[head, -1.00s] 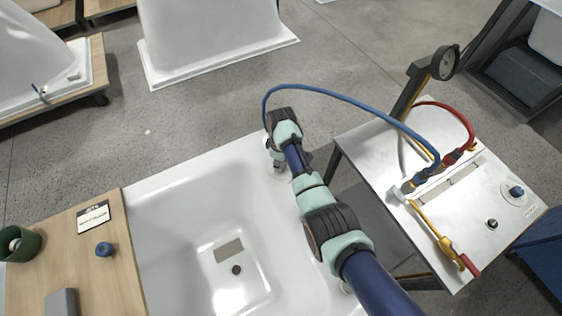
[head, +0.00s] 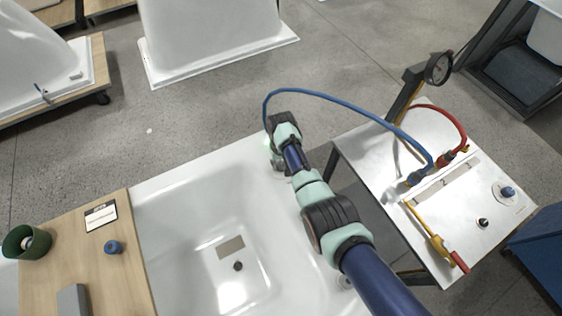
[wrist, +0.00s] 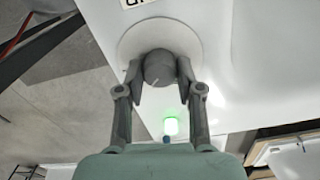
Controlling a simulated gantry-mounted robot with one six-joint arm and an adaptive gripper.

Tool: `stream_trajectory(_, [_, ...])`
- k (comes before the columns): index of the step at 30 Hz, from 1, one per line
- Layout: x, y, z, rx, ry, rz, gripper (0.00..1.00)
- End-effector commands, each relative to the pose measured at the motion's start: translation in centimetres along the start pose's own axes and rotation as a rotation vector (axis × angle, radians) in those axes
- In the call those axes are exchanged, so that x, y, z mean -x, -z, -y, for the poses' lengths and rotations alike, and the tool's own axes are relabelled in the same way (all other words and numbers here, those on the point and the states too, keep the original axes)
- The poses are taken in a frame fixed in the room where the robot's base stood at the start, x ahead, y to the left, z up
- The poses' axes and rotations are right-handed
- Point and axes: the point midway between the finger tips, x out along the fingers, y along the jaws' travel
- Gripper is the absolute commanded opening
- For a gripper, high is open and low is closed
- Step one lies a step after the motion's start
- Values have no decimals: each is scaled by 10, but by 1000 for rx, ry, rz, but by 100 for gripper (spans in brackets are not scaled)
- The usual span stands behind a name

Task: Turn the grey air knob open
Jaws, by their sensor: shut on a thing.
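The grey air knob (wrist: 159,68) shows in the wrist view, on a round pale plate (wrist: 133,42) set on the white tub rim (wrist: 245,50). A pale line marks its face. My gripper (wrist: 160,80) has a finger on each side of the knob and is shut on it. In the head view my gripper (head: 279,160) reaches down to the tub's far right rim, and my arm hides most of the knob. A small lamp (wrist: 170,126) glows green beside the knob.
A blue hose (head: 345,98) arches from near my wrist to the steel bench (head: 385,165) at right. A dial gauge (head: 438,68) stands behind the bench. A wooden board (head: 65,235) with a blue knob (head: 113,247) and green cup (head: 27,242) lies across the tub's left side.

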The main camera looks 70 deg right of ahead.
Motion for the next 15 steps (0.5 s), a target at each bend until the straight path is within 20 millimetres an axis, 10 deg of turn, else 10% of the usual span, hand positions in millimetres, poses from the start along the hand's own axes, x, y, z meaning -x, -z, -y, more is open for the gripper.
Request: stream_trajectory(15, [1,0,0,-461,0,-1,2])
